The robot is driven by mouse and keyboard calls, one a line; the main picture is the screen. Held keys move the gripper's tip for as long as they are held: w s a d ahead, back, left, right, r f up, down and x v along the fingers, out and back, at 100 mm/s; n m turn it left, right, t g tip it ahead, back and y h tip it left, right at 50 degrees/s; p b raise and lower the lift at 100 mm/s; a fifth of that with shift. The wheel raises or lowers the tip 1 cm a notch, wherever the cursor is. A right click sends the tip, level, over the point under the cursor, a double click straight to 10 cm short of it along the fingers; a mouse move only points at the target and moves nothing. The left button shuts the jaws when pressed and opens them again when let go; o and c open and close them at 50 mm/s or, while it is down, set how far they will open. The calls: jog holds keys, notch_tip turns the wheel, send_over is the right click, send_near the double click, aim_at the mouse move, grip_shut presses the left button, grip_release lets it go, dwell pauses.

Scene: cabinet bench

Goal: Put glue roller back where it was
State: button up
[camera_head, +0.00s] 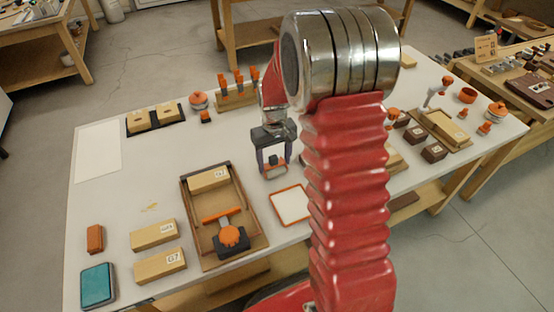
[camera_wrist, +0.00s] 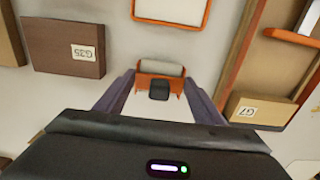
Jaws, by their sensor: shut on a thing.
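My gripper (camera_head: 273,158) is shut on the glue roller (camera_head: 275,169), over the middle of the bench. In the wrist view, the glue roller (camera_wrist: 161,69) has a pale cylinder in an orange frame and a dark block-like handle between my fingers (camera_wrist: 158,92). In the head view it hangs just behind the orange-rimmed white tray (camera_head: 291,205), and I cannot tell its exact height over the bench. The tray also shows at the top of the wrist view (camera_wrist: 170,11).
A wooden tray (camera_head: 255,240) holding a block and an orange-knobbed tool lies left of the white tray. Labelled blocks (camera_head: 155,234), a teal pad (camera_head: 98,286) and an orange block (camera_head: 95,238) lie farther left. A rack of orange-handled tools (camera_head: 238,98) stands behind. A dark G35 block (camera_wrist: 65,47) is near the roller.

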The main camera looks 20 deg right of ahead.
aim_at(274, 158)
jog(key=o, duration=1)
jog(key=shift+o, duration=0.2)
notch_tip(274, 158, up, 11)
jog(key=shift+r, duration=0.55)
